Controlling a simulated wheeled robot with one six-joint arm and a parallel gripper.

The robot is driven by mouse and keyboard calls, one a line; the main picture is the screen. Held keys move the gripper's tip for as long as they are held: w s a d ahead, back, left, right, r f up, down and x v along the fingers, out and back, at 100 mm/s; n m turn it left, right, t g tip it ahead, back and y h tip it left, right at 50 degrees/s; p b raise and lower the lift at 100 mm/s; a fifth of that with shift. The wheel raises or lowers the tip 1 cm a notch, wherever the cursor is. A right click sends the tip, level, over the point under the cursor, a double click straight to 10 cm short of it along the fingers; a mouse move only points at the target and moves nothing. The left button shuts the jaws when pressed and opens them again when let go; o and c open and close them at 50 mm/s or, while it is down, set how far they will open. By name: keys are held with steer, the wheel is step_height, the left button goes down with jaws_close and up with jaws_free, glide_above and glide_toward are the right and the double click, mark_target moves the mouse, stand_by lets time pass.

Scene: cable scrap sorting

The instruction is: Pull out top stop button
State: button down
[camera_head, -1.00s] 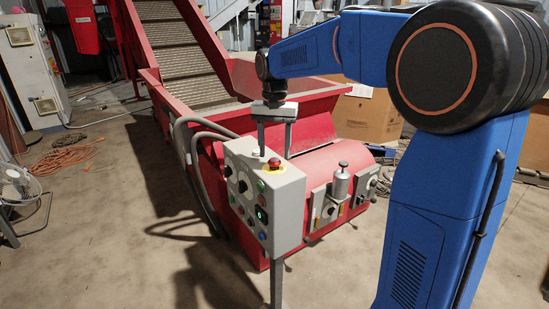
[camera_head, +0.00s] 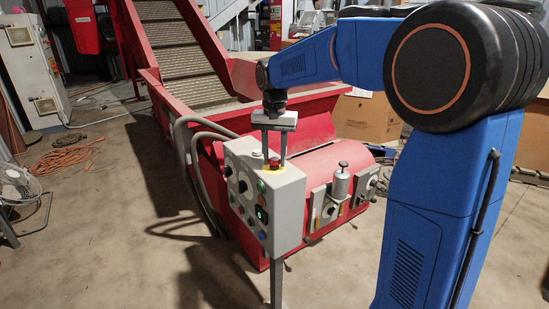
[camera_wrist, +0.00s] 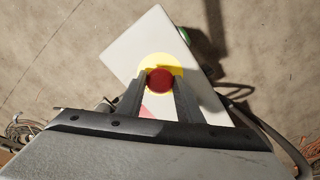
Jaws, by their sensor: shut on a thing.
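The top stop button (camera_head: 274,162) is a red mushroom head on a yellow ring, on the top face of the grey control box (camera_head: 262,213). In the wrist view the red button (camera_wrist: 160,80) sits on its yellow ring (camera_wrist: 176,64) between my two finger ends. My gripper (camera_head: 274,158) comes down from above, with its fingers on either side of the button head. It is shut on the button. The fingers hide part of the button's sides, and I cannot tell whether it is pressed in or out.
A red conveyor (camera_head: 183,55) stands behind the box. Grey conduits (camera_head: 190,165) curve along the box's left side. A silver cylinder (camera_head: 340,185) and a small switch box (camera_head: 365,185) sit on the red housing to the right.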

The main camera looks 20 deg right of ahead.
mark_target(275, 159)
steer(key=shift+r, duration=0.65)
steer(key=c, duration=1.2)
jaws_free()
steer(key=shift+r, duration=0.1)
step_height(275, 159, up, 17)
steer(key=shift+r, duration=0.1)
